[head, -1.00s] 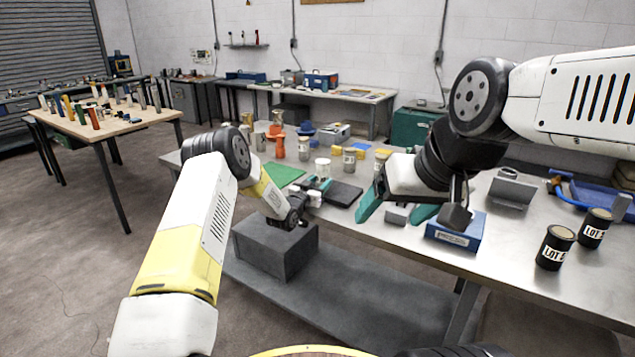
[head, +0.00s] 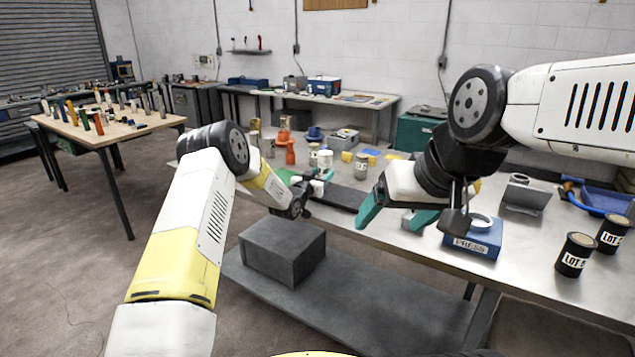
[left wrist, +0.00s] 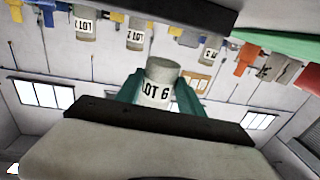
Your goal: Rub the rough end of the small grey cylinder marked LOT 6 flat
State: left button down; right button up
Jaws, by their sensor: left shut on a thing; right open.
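The small grey cylinder (left wrist: 160,82), with a white label reading LOT 6, is between the teal fingers of my left gripper (left wrist: 160,92). Its bare grey end sticks out past the fingers toward the bench; I cannot tell how rough the end face is. In the head view my left gripper (head: 314,186) is low over the bench's near edge, beside a flat dark slab (head: 346,199); contact between cylinder and slab cannot be made out. My right gripper (head: 395,217) is open and empty over the bench, left of the blue PRESS block (head: 474,240).
Two black LOT-labelled cans (head: 575,254) stand at the right, near a blue tray (head: 606,200). Labelled grey cylinders (head: 361,165) and orange parts (head: 290,152) stand behind my left gripper. A grey box (head: 283,250) sits on the lower shelf. Bare metal bench lies at front right.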

aim_at(322, 165)
pick_arm(q)
jog(key=shift+r, duration=1.75)
